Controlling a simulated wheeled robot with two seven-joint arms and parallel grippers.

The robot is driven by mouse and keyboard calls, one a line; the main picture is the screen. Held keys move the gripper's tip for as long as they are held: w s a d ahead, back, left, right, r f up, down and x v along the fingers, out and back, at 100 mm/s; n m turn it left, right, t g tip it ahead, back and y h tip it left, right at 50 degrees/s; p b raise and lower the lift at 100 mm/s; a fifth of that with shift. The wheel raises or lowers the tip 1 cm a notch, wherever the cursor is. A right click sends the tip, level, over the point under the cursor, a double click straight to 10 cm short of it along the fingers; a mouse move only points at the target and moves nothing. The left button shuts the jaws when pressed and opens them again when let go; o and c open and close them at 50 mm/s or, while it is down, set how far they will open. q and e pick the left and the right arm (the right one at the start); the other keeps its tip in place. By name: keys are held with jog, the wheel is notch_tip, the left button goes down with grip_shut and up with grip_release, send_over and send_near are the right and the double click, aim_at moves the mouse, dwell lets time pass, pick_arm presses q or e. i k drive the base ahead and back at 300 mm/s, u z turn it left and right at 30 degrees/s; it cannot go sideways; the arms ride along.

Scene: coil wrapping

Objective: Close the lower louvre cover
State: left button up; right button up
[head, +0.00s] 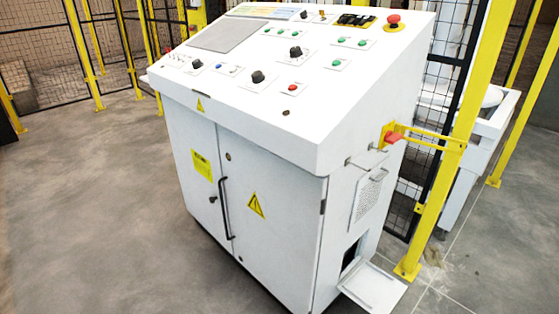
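The lower louvre cover (373,287) is a light grey flap low on the right side of the white control cabinet (262,205). It hangs open, swung down and outward, tilted away from the cabinet. Above it is a dark rectangular opening (351,254) in the side panel. The slats of the cover cannot be made out at this angle. An upper louvre panel (368,196) with small slots sits flat on the same side, higher up. Neither of my grippers is in view.
Black mesh fencing runs behind. A white frame (478,150) stands at the right. Grey floor (90,220) is clear at left.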

aim_at(377, 292)
jog(key=z, duration=1.9)
jog(key=i, duration=3.95)
jog(key=u, duration=3.45)
